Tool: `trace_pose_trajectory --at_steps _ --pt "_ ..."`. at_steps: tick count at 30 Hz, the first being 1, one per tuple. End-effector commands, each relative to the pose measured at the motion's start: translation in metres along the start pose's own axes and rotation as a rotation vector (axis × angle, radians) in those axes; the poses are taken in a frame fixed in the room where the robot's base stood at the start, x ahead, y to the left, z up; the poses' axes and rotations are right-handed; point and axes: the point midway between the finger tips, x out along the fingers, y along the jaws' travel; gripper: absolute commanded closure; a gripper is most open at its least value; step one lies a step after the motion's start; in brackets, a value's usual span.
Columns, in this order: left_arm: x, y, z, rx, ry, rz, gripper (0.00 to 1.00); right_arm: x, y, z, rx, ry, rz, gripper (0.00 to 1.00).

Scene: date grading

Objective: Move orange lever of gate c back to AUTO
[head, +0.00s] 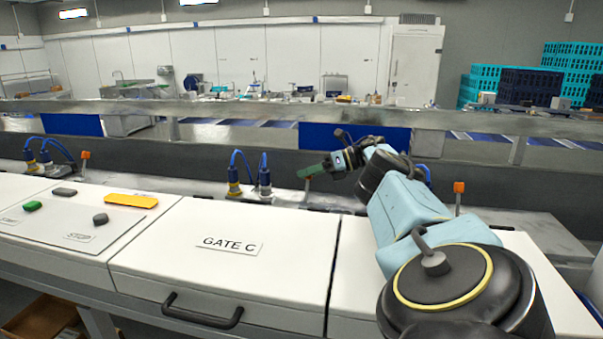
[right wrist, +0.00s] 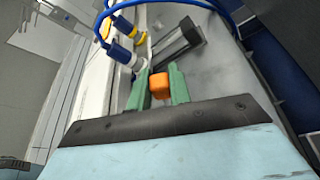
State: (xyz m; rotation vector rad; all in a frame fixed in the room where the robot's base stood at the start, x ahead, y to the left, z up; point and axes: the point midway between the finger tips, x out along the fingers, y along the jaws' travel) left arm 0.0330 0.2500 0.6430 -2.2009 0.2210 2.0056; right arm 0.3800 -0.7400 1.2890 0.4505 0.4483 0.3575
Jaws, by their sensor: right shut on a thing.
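The orange lever (right wrist: 160,86) shows in the right wrist view between the two green fingers of my right gripper (right wrist: 161,80). My right gripper is shut on the lever's orange end. In the head view my right gripper (head: 311,168) is behind the white cover marked GATE C (head: 222,270), and its green fingers hide most of this lever. My left gripper is not in view.
Other orange levers stand at the left (head: 85,156) and right (head: 459,187). Blue-cabled connectors (head: 264,178) stand left of my right gripper. A control panel (head: 60,215) with buttons and a yellow bar (head: 131,200) is at the left. A metal rail (head: 250,110) runs behind.

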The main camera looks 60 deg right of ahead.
Motion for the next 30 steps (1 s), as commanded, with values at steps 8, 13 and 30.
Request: trace_pose_trajectory --at_steps 8,13,30 --pt "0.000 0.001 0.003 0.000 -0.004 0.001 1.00 0.001 0.000 -0.002 0.008 0.006 0.003 1.00" --pt "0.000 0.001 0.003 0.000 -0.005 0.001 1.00 0.001 0.000 -0.002 0.007 0.006 0.003 0.69" --pt "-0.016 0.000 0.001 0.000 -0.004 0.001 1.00 0.000 0.010 0.015 0.000 0.007 0.008 0.58"
